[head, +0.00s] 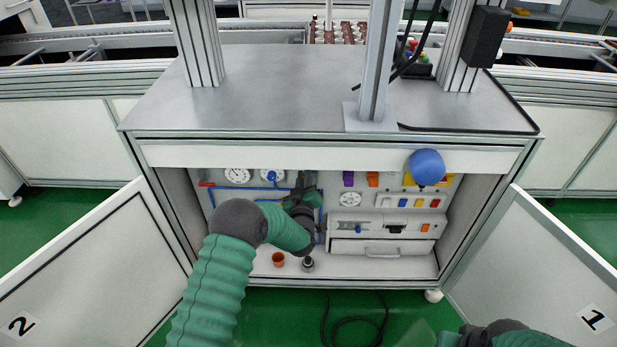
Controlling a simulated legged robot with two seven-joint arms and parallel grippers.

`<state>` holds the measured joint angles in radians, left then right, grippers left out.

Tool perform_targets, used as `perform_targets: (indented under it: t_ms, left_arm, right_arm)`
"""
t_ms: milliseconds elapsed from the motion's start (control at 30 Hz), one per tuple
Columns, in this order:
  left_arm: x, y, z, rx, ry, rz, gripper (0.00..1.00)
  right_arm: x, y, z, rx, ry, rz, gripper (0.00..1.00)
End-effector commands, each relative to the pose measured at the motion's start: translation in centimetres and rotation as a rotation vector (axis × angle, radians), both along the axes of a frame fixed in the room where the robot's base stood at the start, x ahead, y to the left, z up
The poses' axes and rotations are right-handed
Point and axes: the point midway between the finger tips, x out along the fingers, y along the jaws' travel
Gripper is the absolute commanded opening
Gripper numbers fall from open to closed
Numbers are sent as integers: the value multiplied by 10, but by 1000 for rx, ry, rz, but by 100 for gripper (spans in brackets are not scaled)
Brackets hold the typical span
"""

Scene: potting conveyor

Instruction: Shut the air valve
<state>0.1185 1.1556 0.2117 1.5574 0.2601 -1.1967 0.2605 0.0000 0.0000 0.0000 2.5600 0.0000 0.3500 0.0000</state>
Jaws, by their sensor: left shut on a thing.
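The open cabinet under the bench has a back panel with blue air piping (212,198) and two round gauges (237,175) at its left. My left arm reaches in from below, and its dark gripper (303,190) is at the panel, at the right part of the blue piping. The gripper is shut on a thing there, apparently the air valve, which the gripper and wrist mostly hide. I cannot tell how the valve handle is turned. Part of my right arm shows at the bottom right; its gripper is not in view.
Open doors marked 2 (95,265) and 1 (555,270) flank the cabinet. An orange cup (278,259) and a small dark object (307,264) stand on its floor. A drawer unit (382,247) is at right. A blue ball (427,167) is before the bench edge.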

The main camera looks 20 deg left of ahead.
Motion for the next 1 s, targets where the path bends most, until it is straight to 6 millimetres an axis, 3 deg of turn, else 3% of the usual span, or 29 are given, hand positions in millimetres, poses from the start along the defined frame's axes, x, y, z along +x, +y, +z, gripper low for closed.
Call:
perform_targets:
  t_ms: [467, 1000]
  left_arm:
    - [-6, 19, -22, -436, -120, 6, 0]
    - [-9, 26, -45, -860, -240, 8, 0]
  right_arm:
    - [0, 0, -14, 0, 0, 0, 36]
    - [0, 0, -30, 0, 0, 0, 36]
